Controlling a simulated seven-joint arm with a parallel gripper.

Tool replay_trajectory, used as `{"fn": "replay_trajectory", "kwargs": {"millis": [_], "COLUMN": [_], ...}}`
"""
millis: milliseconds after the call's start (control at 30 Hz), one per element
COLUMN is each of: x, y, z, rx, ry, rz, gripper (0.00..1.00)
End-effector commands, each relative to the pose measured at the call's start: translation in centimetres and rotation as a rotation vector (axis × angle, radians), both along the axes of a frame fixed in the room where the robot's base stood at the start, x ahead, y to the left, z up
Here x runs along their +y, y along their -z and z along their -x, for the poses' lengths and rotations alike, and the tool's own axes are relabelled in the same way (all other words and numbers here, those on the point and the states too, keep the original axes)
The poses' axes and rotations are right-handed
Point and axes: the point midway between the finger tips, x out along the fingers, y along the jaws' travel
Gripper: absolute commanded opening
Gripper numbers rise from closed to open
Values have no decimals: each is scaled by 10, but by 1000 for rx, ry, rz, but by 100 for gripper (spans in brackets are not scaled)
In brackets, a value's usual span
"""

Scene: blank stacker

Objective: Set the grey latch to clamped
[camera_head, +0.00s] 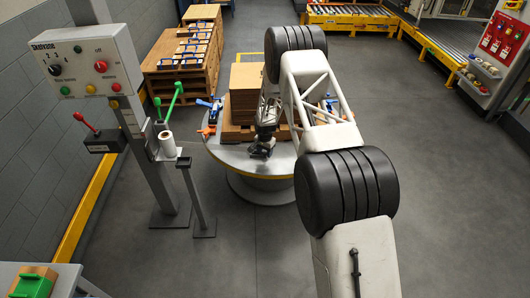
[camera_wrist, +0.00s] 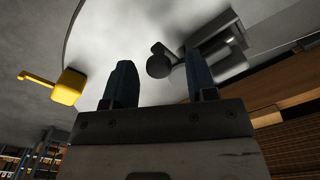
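The grey latch (camera_wrist: 215,45) is in the wrist view, at the top right, on the pale round table (camera_wrist: 120,35). Its arm ends in a dark round knob (camera_wrist: 160,66), which shows between the two fingers in the picture. My gripper (camera_wrist: 159,75) is open, with a wide gap between its blue-grey fingers. I cannot tell how deep the knob lies between them; no grip on it shows. In the head view my gripper (camera_head: 262,148) is low over the front of the round table (camera_head: 222,150). The latch is not distinguishable there, near my dark gripper and arm.
A stack of brown sheets (camera_head: 244,82) stands on the table, with a blue clamp (camera_head: 213,104) and an orange one (camera_head: 206,131) at its left. A yellow block with a handle (camera_wrist: 68,86) is at the table's rim. A post with a paper roll (camera_head: 167,144) stands left.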

Motion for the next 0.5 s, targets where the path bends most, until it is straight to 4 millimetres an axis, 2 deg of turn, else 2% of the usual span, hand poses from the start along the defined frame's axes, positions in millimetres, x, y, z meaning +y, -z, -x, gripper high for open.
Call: {"fn": "replay_trajectory", "kwargs": {"millis": [300,500], "x": [0,0], "y": [-1,-11], "z": [0,0], "rx": [0,-1], "ry": [0,0], "rz": [0,1], "gripper": [52,52]}}
